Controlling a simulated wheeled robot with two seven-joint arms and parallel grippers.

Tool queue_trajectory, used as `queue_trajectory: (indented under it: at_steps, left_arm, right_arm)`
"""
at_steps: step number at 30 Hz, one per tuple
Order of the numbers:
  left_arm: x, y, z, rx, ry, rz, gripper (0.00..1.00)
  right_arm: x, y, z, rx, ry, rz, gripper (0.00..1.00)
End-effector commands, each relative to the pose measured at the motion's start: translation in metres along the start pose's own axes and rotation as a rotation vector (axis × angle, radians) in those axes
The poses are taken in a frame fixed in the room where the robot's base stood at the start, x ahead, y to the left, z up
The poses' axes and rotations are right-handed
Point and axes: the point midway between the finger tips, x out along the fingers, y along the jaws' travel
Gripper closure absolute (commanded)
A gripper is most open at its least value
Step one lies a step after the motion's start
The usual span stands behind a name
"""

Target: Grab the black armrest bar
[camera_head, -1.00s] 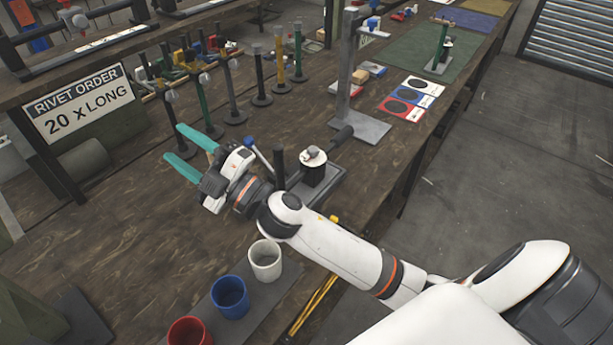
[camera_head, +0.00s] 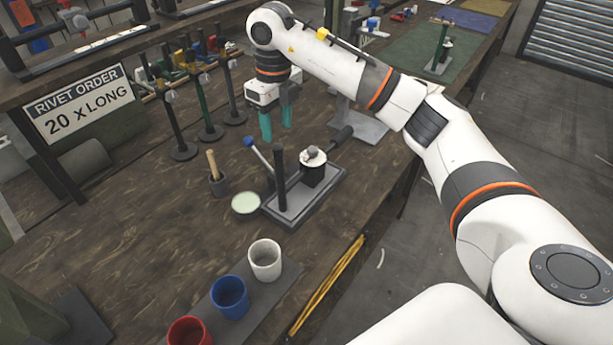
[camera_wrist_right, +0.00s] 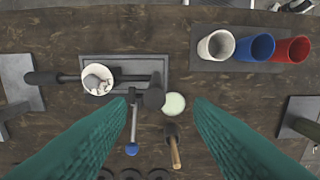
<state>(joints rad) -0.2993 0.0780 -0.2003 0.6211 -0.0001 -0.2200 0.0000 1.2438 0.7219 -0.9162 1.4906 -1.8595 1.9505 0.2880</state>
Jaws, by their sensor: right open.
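A small press on a grey base plate (camera_head: 290,210) stands on the bench. It has an upright black bar (camera_head: 280,178), a white-topped cylinder (camera_head: 313,158) and a black-gripped arm (camera_head: 340,138); I cannot tell which black part is the armrest bar. The wrist view shows the upright bar from above (camera_wrist_right: 153,97) and the arm's black grip (camera_wrist_right: 40,78) at left. My right gripper (camera_head: 276,122) is open and empty, its teal fingers pointing down behind the press. In the wrist view the open fingers (camera_wrist_right: 160,104) reach up from below. My left gripper is not in view.
A lever with a blue ball (camera_head: 257,153) leans beside the bar. White (camera_head: 265,261), blue (camera_head: 230,297) and red (camera_head: 188,332) cups stand in front. Several posts stand behind.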

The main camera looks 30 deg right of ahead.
Motion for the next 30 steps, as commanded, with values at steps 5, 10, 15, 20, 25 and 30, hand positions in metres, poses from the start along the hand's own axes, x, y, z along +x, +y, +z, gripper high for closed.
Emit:
queue_trajectory:
  at_steps: [5, 10, 15, 20, 25, 30]
  left_arm:
    - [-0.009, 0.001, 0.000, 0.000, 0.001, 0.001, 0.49]
    - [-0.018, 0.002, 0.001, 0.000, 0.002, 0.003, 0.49]
    - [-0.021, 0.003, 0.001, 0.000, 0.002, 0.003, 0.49]
    - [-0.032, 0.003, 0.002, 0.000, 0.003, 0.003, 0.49]
    - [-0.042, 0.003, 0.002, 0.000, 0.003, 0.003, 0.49]
    - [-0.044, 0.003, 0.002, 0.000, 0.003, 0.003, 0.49]
  right_arm:
    - [0.021, 0.006, 0.004, 0.011, -0.023, 0.019, 0.53]
    - [0.049, 0.006, 0.004, 0.009, -0.020, 0.017, 0.53]
    - [0.064, 0.006, 0.003, 0.009, -0.017, 0.016, 0.53]
    - [0.079, 0.005, -0.002, 0.008, -0.020, 0.014, 0.53]
    - [0.105, 0.007, -0.006, 0.008, -0.018, 0.015, 0.53]
    - [0.116, 0.007, -0.006, 0.008, -0.015, 0.016, 0.53]
